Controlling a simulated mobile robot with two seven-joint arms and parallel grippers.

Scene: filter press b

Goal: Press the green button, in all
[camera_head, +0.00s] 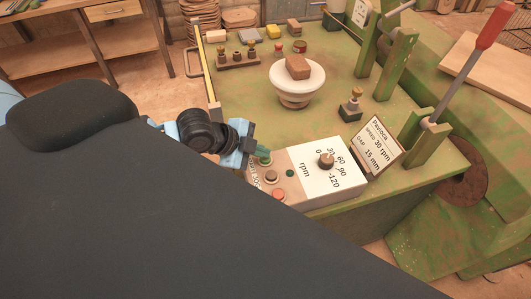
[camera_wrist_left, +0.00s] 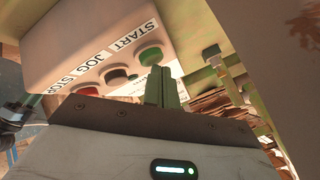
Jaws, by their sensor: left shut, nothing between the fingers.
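The green button (camera_wrist_left: 151,54), beside the START label, sits on the pale control box (camera_wrist_left: 85,35). The dark JOG button (camera_wrist_left: 116,76) and red STOP button (camera_wrist_left: 88,91) are in the same row. My left gripper (camera_wrist_left: 161,74) is shut and empty, its greenish fingertips right at the green button's edge; I cannot tell whether they touch it. In the head view my left gripper (camera_head: 260,151) is at the box's upper left, beside the green button (camera_head: 265,161), which it partly hides. My right gripper is not in view.
The box's white dial panel (camera_head: 335,170) has a knob (camera_head: 325,160). A sign (camera_head: 377,143) and a red-handled lever (camera_head: 465,75) stand to the right. A white bowl-like pan (camera_head: 297,80) holding a brown block stands behind on the green table (camera_head: 235,95).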

